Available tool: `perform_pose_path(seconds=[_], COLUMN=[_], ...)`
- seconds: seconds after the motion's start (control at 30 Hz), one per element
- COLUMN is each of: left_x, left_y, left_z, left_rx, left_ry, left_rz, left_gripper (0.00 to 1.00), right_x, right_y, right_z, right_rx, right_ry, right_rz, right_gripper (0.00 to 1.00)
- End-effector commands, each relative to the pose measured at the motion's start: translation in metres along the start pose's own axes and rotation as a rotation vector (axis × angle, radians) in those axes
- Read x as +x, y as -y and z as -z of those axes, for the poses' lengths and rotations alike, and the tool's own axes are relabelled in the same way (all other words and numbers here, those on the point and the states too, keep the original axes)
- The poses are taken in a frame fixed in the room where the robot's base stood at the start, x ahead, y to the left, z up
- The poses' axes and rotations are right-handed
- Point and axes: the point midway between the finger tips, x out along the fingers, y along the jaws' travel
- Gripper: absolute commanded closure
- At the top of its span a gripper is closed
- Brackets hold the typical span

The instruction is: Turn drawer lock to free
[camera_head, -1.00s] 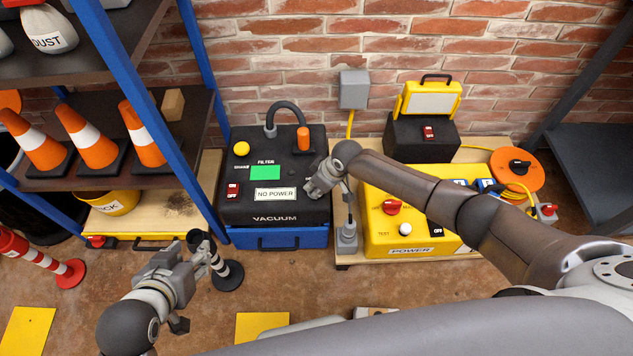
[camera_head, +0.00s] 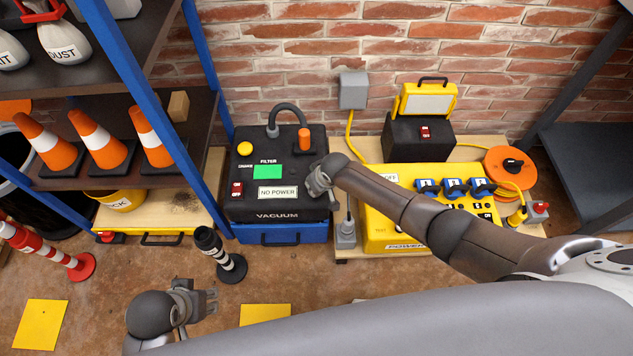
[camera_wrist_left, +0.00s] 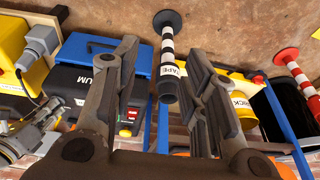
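No part labelled as a drawer lock is readable. A blue drawer-like front (camera_head: 283,234) with a dark handle sits under the black vacuum unit (camera_head: 300,204). A yellow front (camera_head: 185,240) with a dark handle lies under the shelf at left, with a small red part (camera_head: 107,237) at its left end. My left gripper (camera_head: 208,300) is open and empty in front of both, low over the floor. In the left wrist view its fingers (camera_wrist_left: 160,50) are spread, with a striped post beyond. My right gripper (camera_head: 318,184) is by the vacuum's right edge; its fingers are unclear.
The black-and-white post (camera_head: 225,258) stands between my left gripper and the fronts. A red-and-white post (camera_head: 52,250) stands at left. A yellow power box (camera_head: 385,228) stands at right, partly behind my right arm. The floor around the yellow floor sheet (camera_head: 263,313) is clear.

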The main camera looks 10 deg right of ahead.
Motion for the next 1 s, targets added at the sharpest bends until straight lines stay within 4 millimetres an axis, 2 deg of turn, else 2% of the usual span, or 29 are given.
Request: perform_pose_path(seconds=[0.03, 0.2, 0.5, 0.7, 1.0], left_x=[0.009, 0.04, 0.078, 0.089, 0.093], left_y=[-0.001, -0.002, -0.004, -0.005, -0.005], left_z=[-0.002, -0.01, -0.026, -0.032, -0.035], left_rx=[0.001, 0.004, 0.007, 0.008, 0.009], left_ry=[0.01, 0.024, 0.043, 0.048, 0.051], left_rz=[-0.001, -0.004, -0.007, -0.008, -0.008], left_gripper=[0.6, 0.6, 0.6, 0.6, 0.6], right_x=[0.0, 0.001, 0.002, 0.003, 0.003], right_y=[0.007, 0.007, 0.009, 0.009, 0.008], right_z=[-0.004, -0.004, -0.004, -0.004, -0.004], right_rx=[0.025, 0.115, 0.296, 0.413, 0.507], right_ry=[0.007, 0.008, 0.008, 0.008, 0.007], right_rz=[0.0, -0.038, -0.112, -0.162, -0.202], right_gripper=[1.0, 1.0, 1.0, 1.0, 1.0])
